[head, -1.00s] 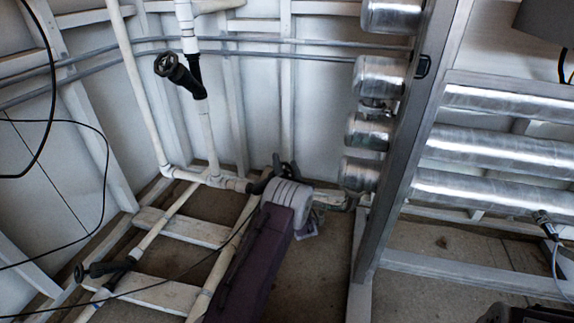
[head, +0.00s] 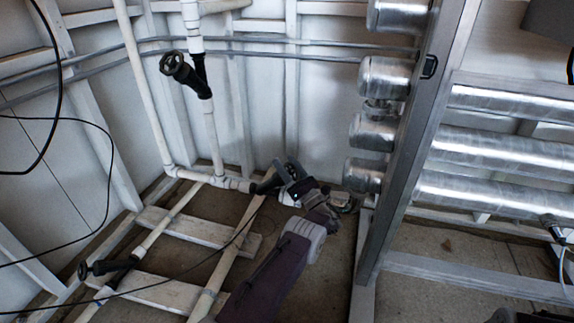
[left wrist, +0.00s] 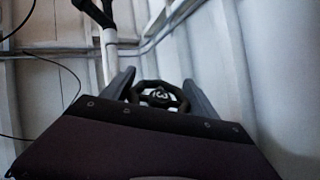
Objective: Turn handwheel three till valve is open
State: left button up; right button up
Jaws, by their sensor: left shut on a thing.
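A dark handwheel (head: 280,172) sits low on the white piping near the back wall, at the middle of the head view. My left gripper (head: 290,175) is at this wheel and partly covers it. In the left wrist view the wheel (left wrist: 152,94) shows its rim, spokes and hub between the two fingers of my left gripper (left wrist: 160,93), one on each side. The gripper is shut on the wheel. No number can be read on it, and the valve's inner state does not show. My right gripper is not in view.
Another dark handwheel (head: 174,64) is on the upright pipe at upper left, and one more (head: 84,270) is low at left. A metal post (head: 420,130) and silver cylinders (head: 385,75) stand right of my left arm. Black cables (head: 105,150) hang at left.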

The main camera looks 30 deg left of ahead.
pick_arm(q)
jog(key=shift+s+a+f, duration=0.1)
dwell(0.3)
jog(key=o, duration=1.3)
jog(key=s+d+p, duration=0.1)
jog(key=d+p, duration=0.1)
jog(key=d, duration=0.2)
jog(key=s+d+p, duration=0.2)
jog(key=d, duration=0.2)
jog(key=s+d+p, duration=0.1)
jog(key=d+p, duration=0.1)
jog(key=d, duration=0.2)
jog(key=shift+s+d+f, duration=0.15)
jog(key=shift+d+f, duration=0.05)
jog(key=shift+f, duration=0.05)
jog(key=shift+a, duration=0.1)
